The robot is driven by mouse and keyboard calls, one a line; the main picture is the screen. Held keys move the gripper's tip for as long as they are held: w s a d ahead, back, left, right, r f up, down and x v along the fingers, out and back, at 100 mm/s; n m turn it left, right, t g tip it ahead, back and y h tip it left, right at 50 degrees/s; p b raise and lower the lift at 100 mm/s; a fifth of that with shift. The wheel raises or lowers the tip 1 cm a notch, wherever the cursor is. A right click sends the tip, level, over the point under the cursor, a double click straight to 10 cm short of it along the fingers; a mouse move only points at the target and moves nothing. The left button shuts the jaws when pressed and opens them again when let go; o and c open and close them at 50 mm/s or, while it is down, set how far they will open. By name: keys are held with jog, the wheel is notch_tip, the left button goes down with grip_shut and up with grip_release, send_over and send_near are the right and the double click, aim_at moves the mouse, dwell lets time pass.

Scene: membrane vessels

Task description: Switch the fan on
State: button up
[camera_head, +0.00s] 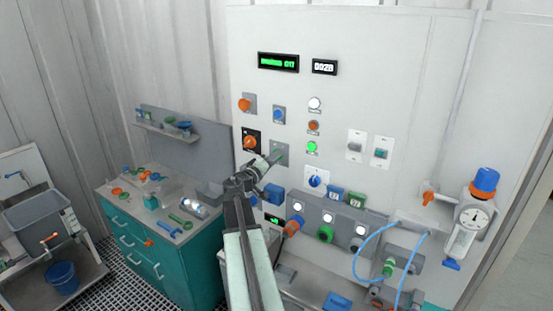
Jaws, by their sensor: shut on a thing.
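A white control panel (400,70) stands ahead with several switches, knobs and lamps. My gripper (274,160) is at the panel's left part, at a small grey plate (281,147) below the orange knobs. It is shut on a small part there, which looks like a switch lever; the jaws mostly hide it. The plate's label is too small to read, so I cannot tell if this is the fan switch. No fan can be made out.
Orange knobs (245,104) and (249,142) sit close above left of my gripper. A blue-dial knob (315,181) and a lit green lamp (312,147) are to the right. Connectors and blue hoses (372,243) stick out below. A teal bench (150,250) stands left.

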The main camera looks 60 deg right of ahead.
jog(key=shift+f, duration=0.1)
jog(key=o, duration=1.4)
jog(key=shift+a, duration=0.1)
jog(key=a, duration=0.7)
jog(key=shift+a, duration=0.35)
